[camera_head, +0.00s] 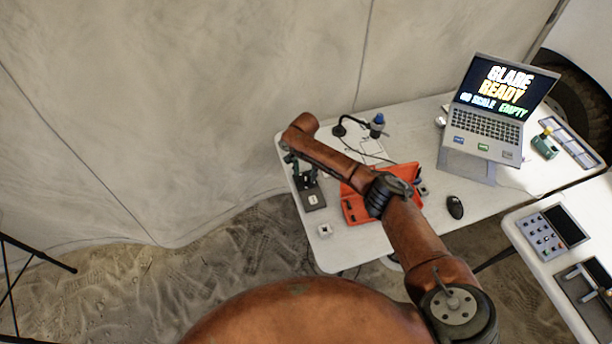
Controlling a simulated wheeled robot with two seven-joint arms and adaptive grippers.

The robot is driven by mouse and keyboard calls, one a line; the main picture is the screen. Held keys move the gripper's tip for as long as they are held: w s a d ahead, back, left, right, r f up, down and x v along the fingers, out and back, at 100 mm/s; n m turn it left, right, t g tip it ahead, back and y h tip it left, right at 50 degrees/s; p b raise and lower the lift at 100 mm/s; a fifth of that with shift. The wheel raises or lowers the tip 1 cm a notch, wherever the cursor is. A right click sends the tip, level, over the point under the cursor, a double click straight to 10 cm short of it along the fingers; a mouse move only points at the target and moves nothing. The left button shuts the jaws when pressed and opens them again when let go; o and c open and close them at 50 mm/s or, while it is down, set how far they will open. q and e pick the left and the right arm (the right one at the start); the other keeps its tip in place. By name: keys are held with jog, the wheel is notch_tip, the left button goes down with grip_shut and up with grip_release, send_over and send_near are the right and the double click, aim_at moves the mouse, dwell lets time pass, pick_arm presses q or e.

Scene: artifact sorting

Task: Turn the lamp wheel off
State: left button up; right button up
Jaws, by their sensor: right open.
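A black desk lamp (340,129) with a thin bent neck stands near the back edge of the white table. A small dark piece with a blue top (378,122) is at the right end of its neck. I cannot make out the lamp's wheel or whether the lamp is lit. My right gripper (290,161) points down at the table's left end, left of the lamp, and is open. It is next to a dark upright device on a flat base, and I cannot tell whether they touch. My left gripper is out of view.
The dark device (313,198) stands at the table's left edge. An orange tray (354,211) lies partly under my right arm. A laptop (487,127) on a stand, a mouse (455,207) and a green object (544,146) are farther right. A control panel (541,236) is on another table.

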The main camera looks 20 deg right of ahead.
jog(key=shift+f, duration=0.95)
jog(key=shift+d, duration=0.1)
jog(key=c, duration=1.1)
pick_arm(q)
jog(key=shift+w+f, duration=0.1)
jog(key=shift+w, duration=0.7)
pick_arm(e)
jog(key=shift+c, duration=0.2)
